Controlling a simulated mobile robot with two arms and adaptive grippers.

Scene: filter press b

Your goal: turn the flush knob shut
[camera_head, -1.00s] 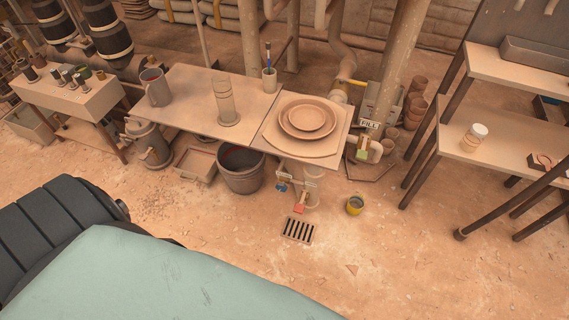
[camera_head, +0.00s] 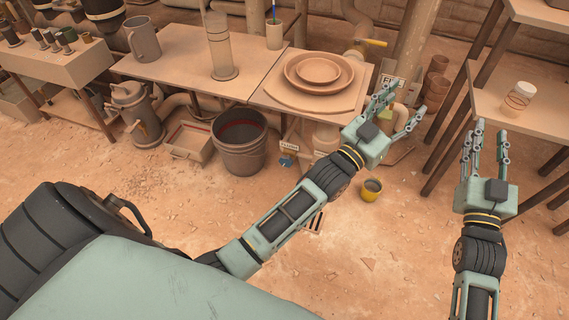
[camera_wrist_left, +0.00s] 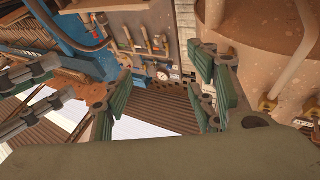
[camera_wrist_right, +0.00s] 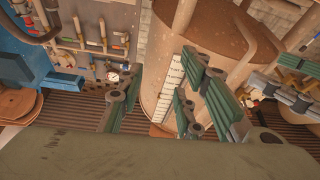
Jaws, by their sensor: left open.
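A small blue knob (camera_head: 286,162) sits on the pipework under the table's right part, with a small tag (camera_head: 289,147) above it. The tag's writing is too small to read, so I cannot be sure this is the flush knob. My left gripper (camera_head: 397,106) is open and empty, to the right of the knob and apart from it, near the table's right edge. My right gripper (camera_head: 483,143) is open and empty, fingers upward, further right by the shelf. The wrist views show no clear knob.
The table (camera_head: 185,75) bears a mug, a cylinder and stacked plates (camera_head: 318,72). A grey bucket (camera_head: 238,145) stands left of the knob. A yellow pot (camera_head: 371,190) is on the floor. The front floor is mostly clear.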

